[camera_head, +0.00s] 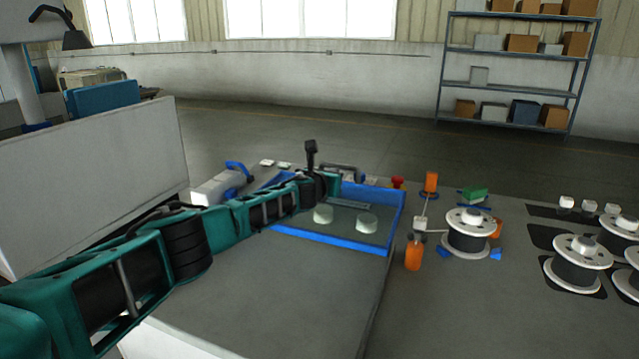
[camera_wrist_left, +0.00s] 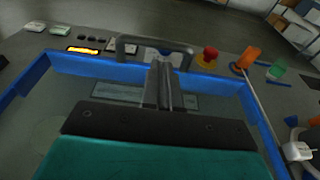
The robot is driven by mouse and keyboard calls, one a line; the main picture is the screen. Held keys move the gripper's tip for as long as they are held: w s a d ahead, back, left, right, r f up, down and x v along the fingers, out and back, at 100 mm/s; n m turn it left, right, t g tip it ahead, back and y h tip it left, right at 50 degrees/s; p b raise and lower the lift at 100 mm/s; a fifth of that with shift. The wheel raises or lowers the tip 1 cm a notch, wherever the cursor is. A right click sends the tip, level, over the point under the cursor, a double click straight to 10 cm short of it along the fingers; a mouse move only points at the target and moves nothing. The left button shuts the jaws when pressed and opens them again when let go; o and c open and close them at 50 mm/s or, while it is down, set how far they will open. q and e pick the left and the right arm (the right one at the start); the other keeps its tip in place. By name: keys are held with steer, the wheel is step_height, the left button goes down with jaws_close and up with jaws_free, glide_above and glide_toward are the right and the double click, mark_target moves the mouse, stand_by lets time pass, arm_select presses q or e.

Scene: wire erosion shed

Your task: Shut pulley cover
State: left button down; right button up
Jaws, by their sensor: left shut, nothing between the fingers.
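The pulley cover (camera_head: 398,213) shows as a blue frame around a dark, see-through-looking area on the grey worktop. Two pale round pulleys (camera_head: 366,223) show inside the frame. It seems to lie low and nearly flat; I cannot tell whether it is fully down. A grey bar handle (camera_wrist_left: 125,44) stands at its far side. My left gripper (camera_head: 333,184) reaches across from the left to the far part of the frame. In the wrist view the closed fingers (camera_wrist_left: 162,80) point at the handle, with nothing between them; contact is unclear. My right gripper is out of view.
A red button (camera_head: 397,182) and orange-handled tools (camera_head: 413,252) are right of the frame. Wire spools (camera_head: 468,232) stand farther right. A blue-and-white device (camera_head: 222,184) sits left, near a tall grey panel (camera_head: 90,180). The worktop in front is clear.

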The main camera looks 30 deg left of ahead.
mark_target(327, 202)
arm_select(q)
steer(key=shift+v, duration=0.85)
steer(key=shift+s+d+r+p, duration=0.1)
steer(key=shift+s+r+p, duration=0.05)
steer(key=shift+s+p, duration=0.5)
steer(key=shift+v, duration=2.65)
steer(key=shift+s+d, duration=0.1)
steer(key=shift+s, duration=0.1)
steer(key=shift+s, duration=0.1)
